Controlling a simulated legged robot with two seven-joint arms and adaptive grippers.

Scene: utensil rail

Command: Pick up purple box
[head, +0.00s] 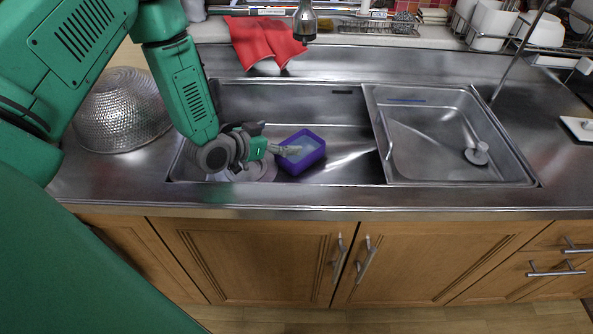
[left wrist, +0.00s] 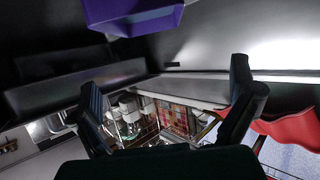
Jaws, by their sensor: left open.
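The purple box (head: 315,158) is open-topped, with a pale blue inside. It sits in the left basin of the steel sink (head: 350,150). My left gripper (head: 292,150) reaches in from the left, with its fingertips over the left side of the box in the head view. I cannot tell whether they touch it. In the left wrist view the purple box (left wrist: 140,20) shows at the top edge, partly cut off. It lies outside the gap between the two spread, empty fingers of the left gripper (left wrist: 165,78). My right gripper is not in view.
A metal colander (head: 118,115) stands left of the sink. Pale dishes (head: 258,172) lie in the basin beside the box, partly under my gripper. A red cloth (head: 265,42) hangs behind, near the tap (head: 304,22). The right drainer (head: 430,135) is mostly clear.

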